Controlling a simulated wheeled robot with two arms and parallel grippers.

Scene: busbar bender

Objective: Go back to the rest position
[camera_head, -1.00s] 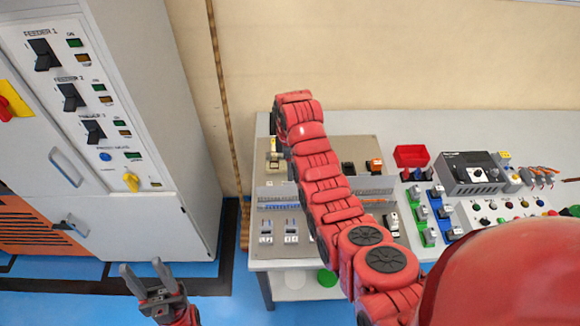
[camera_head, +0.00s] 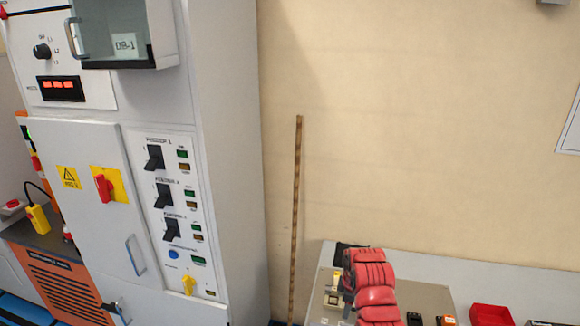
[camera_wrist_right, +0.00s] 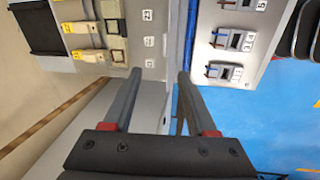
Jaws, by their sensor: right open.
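My right arm (camera_head: 372,290) shows as red links at the bottom right of the head view, above the workbench. Its gripper is hidden there. In the right wrist view my right gripper (camera_wrist_right: 158,78) is open, with two grey fingers apart and nothing seen between them. Beyond the fingers are a panel with switch-like devices (camera_wrist_right: 233,40) and cream and grey parts (camera_wrist_right: 88,35) on the bench board. My left gripper is outside the head view.
A grey cabinet (camera_head: 228,150) with feeder switches (camera_head: 165,195) and a red-yellow handle (camera_head: 106,185) stands at the left. A wooden strip (camera_head: 295,215) is against the wall. The workbench (camera_head: 440,272) holds a red bin (camera_head: 490,314). An orange unit (camera_head: 55,285) is at the far left.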

